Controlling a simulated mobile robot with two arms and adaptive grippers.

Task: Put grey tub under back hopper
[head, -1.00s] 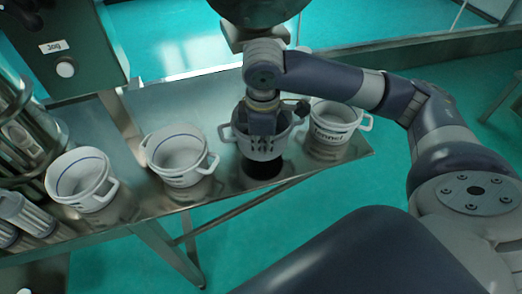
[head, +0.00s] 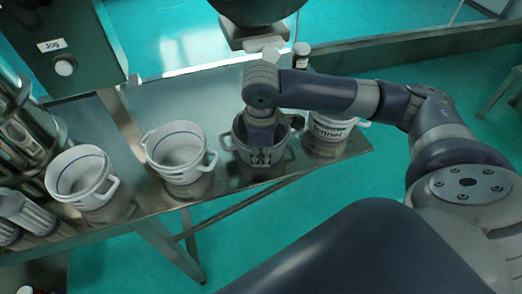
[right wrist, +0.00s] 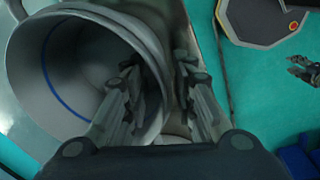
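The grey tub (head: 277,158) is at the right part of the steel table in the head view, between a plain white tub and a labelled one. It looks upright. My right gripper (head: 262,135) is at its rim. In the right wrist view, the tub (right wrist: 110,40) fills the left. The right gripper's fingers (right wrist: 160,85) straddle its wall, one inside and one outside, and appear shut on it. My left gripper is not in view.
White tubs stand at left (head: 82,180), centre left (head: 178,152) and right, lettered "fennel" (head: 328,130). A control box (head: 60,45) marked "Jog" is at upper left. A small bottle (head: 301,52) stands behind my arm. Bare table (head: 180,98) lies behind the tubs.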

